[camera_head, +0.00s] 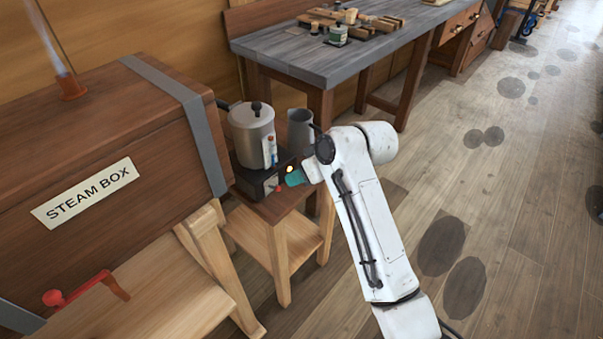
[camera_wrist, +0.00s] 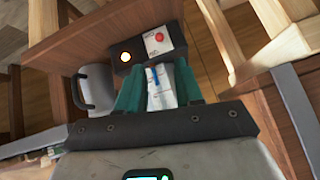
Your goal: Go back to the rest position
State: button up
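My gripper (camera_head: 292,179) is at the front of the black hot plate (camera_head: 256,181), its teal fingers close to the red button and the lit amber lamp (camera_head: 289,170). In the wrist view my gripper (camera_wrist: 160,85) has its two teal fingers apart, with a pale strip bearing a blue mark visible between them. I see nothing clearly held. The hot plate (camera_wrist: 135,62) shows its amber lamp and red button (camera_wrist: 159,37) just beyond the fingertips. Whether the fingers touch it, I cannot tell.
A lidded metal pot (camera_head: 250,133) stands on the hot plate, with a grey jug (camera_head: 300,132) beside it on a small wooden stand (camera_head: 277,235). The steam box (camera_head: 100,150) is at left, a workbench (camera_head: 320,62) behind. The floor at right is open.

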dwell(0.3)
jog(key=s+d+f+m+h+p, duration=0.1)
jog(key=s+d+f+m+h, duration=0.1)
jog(key=s+d+f, duration=0.55)
jog(key=s+d+f+m+h+p, duration=0.1)
jog(key=s+d+f+m, duration=0.1)
jog(key=s+d+f, duration=0.5)
jog(key=s+d+m+g+h, duration=0.1)
jog(key=s+d, duration=0.4)
jog(key=s, duration=0.4)
jog(key=s+d+m+g+h, duration=0.1)
jog(key=s+d+m, duration=0.1)
jog(key=s+d, duration=0.3)
jog(key=s+d+r+m+g+h+p, duration=0.1)
jog(key=s+d, duration=0.5)
jog(key=s, duration=0.7)
jog(key=shift+s+m+h, duration=0.3)
jog(key=shift+m+h, duration=0.2)
jog(key=shift+h, duration=0.1)
jog(key=shift+a+r, duration=0.1)
